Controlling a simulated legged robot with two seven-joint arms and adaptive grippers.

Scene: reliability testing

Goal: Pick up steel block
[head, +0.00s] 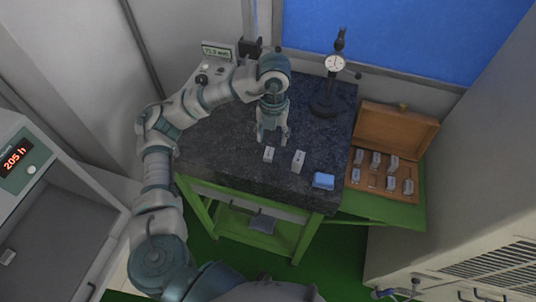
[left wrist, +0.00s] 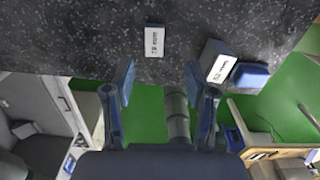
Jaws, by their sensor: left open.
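Two small steel blocks with labelled faces sit on the dark granite plate (head: 215,150). The smaller block (head: 269,154) is on the left and also shows in the left wrist view (left wrist: 154,41). The taller block (head: 298,161) is to its right and also shows in the left wrist view (left wrist: 217,64). My left gripper (head: 272,139) is open and empty, pointing down over the plate just behind the smaller block. In the left wrist view its two fingers (left wrist: 161,92) are spread, with no block between them. My right gripper is not seen.
A blue object (head: 323,181) lies near the plate's front right corner. An open wooden case (head: 398,131) with several steel blocks stands to the right. A dial gauge stand (head: 325,104) and a display box (head: 213,62) stand at the back. The plate's left part is clear.

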